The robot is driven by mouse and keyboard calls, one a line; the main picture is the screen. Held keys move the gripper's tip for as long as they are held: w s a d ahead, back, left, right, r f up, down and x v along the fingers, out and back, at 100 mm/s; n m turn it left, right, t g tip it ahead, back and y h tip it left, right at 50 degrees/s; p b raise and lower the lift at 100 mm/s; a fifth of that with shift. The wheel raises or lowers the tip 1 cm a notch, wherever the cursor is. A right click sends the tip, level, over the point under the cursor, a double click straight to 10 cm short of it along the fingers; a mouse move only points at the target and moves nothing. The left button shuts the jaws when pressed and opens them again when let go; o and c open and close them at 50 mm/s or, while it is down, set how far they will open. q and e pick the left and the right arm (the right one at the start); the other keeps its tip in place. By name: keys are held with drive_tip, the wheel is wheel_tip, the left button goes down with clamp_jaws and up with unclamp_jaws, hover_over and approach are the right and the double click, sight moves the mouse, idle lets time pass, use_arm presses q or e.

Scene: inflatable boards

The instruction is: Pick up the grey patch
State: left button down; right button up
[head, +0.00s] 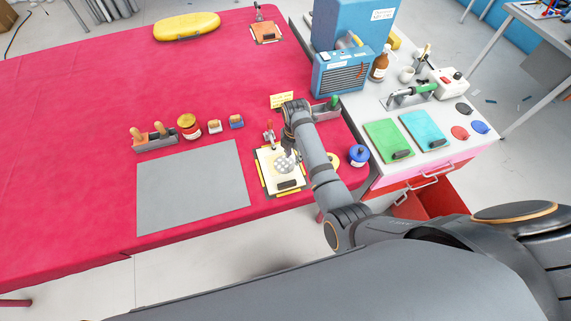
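A light grey, dotted round piece (284,163), which looks like the grey patch, is at the cream board with yellow edges (268,172) near the table's front right. My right gripper (288,147) points down just above it, with its arm coming in from the right. The fingers are small and dark and partly hidden by my arm. I cannot tell whether they touch the piece or whether it lies on the board. A dark round disc (463,109) lies on the white cabinet, beside a red disc (460,132) and a blue disc (480,127). My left gripper is not in view.
A large grey sheet (192,187) lies on the red table (80,130). A block with wooden handles (155,138), a yellow-red jar (189,126) and a blue pot (358,155) stand nearby. Green (380,135) and cyan (419,128) boards lie on the cabinet. The table's left is clear.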

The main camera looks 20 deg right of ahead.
sight(292, 166)
drive_tip(key=f, duration=0.2)
drive_tip(key=f+p, duration=0.1)
drive_tip(key=f, duration=0.1)
drive_tip(key=shift+s+a, duration=0.25)
drive_tip(key=shift+s, duration=0.05)
drive_tip(key=shift+f, duration=0.4)
clamp_jaws()
